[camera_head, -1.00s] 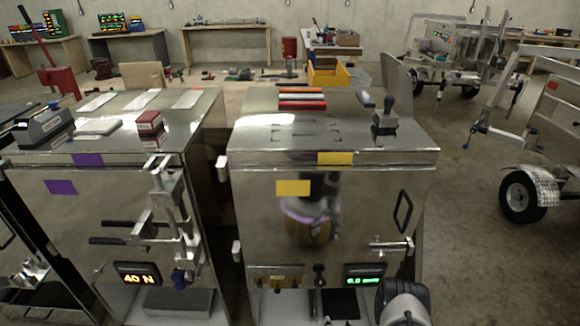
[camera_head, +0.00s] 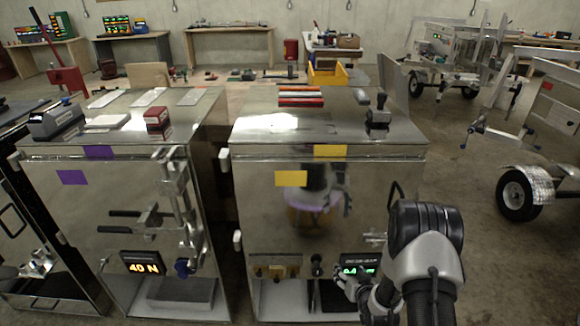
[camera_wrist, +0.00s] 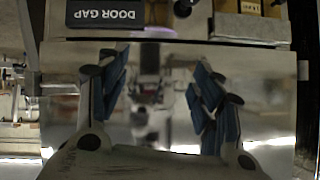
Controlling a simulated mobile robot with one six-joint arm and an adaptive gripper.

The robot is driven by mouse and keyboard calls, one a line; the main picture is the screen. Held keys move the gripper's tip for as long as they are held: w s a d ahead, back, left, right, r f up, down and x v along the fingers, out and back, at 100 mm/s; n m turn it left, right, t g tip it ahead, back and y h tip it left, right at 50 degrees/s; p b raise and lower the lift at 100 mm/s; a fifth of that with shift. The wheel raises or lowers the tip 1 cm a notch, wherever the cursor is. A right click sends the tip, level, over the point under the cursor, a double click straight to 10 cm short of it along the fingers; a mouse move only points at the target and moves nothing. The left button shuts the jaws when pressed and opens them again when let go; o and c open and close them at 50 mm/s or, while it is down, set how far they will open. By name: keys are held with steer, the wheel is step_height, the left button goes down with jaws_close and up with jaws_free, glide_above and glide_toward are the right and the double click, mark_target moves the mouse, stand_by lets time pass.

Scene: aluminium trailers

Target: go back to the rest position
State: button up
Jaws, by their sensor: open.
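My gripper (camera_head: 352,284) is low in front of the right metal cabinet (camera_head: 355,205), beside its green-lit display (camera_head: 357,262). My arm reaches in from the lower right and hides part of that cabinet's front. In the wrist view the two blue-padded fingers of my gripper (camera_wrist: 158,88) stand wide apart with nothing between them. Behind them is a shiny metal surface (camera_wrist: 160,60) with blurred reflections. A dark plate reading DOOR GAP (camera_wrist: 105,17) is at the top of that view.
A left cabinet (camera_head: 110,225) has a clamp (camera_head: 172,210) and a 40 N display (camera_head: 140,264). A dark handle (camera_head: 378,115) and colored bars (camera_head: 300,95) sit on the right cabinet. Trailers (camera_head: 530,190) stand at right, with open floor (camera_head: 450,160) between.

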step_height(320, 180, up, 13)
steer(key=g+h, duration=0.1)
steer(key=s+r+g+h, duration=0.1)
steer(key=s+r, duration=0.2)
steer(key=r, duration=0.4)
steer(key=s+r+g, duration=0.1)
steer(key=s+r, duration=0.3)
steer(key=r, duration=0.3)
steer(key=s+a+r+g, duration=0.1)
steer(key=s+r, duration=0.2)
steer(key=s, duration=0.7)
steer(key=s+a+r+n+g, duration=0.1)
steer(key=s+r, duration=0.3)
steer(key=s, duration=0.6)
steer(key=s+a+r+g, duration=0.1)
steer(key=s+a+r, duration=0.2)
steer(key=s, duration=0.7)
steer(key=shift+a+r+g+y, duration=0.15)
steer(key=shift+r+g+y, duration=0.25)
steer(key=shift+r, duration=0.05)
